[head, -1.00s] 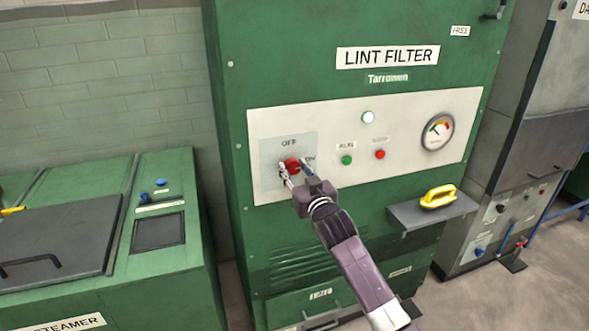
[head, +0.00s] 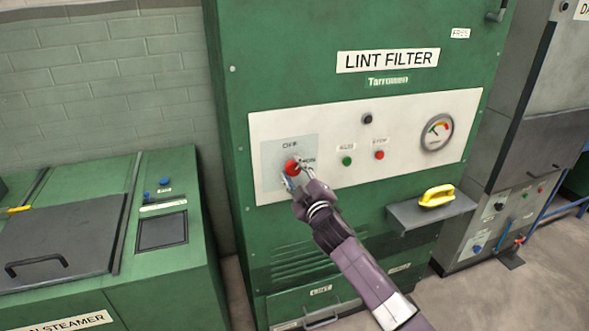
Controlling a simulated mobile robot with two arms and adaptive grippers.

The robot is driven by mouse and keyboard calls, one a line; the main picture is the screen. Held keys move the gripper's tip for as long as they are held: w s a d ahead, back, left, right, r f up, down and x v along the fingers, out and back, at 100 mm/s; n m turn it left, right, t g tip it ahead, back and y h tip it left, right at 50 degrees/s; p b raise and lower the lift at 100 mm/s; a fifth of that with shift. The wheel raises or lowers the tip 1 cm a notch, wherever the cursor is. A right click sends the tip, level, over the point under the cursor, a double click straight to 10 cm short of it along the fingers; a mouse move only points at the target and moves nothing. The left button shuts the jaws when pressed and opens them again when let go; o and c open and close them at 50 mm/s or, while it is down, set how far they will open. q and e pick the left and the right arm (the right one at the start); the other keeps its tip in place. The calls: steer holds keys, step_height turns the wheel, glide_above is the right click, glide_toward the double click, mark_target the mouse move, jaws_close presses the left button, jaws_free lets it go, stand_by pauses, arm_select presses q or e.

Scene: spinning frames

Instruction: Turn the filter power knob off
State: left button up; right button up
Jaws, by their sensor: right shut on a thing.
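The red power knob (head: 291,166) sits on the white control panel of the green lint filter cabinet, below the OFF label and left of the ON label. My right gripper (head: 294,173) reaches up from below right and is shut on the knob, one finger at its lower left and one at its right. The fingers hide part of the knob, and its pointer is hard to make out. The round indicator lamp (head: 367,119) on the panel is dark. My left gripper is not in view.
Green and red buttons (head: 347,161) and a round gauge (head: 437,132) are right of the knob. A shelf with a yellow handled thing (head: 437,196) juts out below the panel. A green steamer (head: 165,262) stands at left, a grey machine (head: 497,215) at right.

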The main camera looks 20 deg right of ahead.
steer(key=n+p, duration=0.1)
steer(key=n, duration=0.3)
steer(key=shift+a+n, duration=0.1)
steer(key=shift+n, duration=0.2)
steer(key=shift+f+n, duration=0.15)
steer(key=shift+n, duration=1.45)
steer(key=o, duration=1.1)
steer(key=s, duration=1.2)
steer(key=shift+d, duration=0.2)
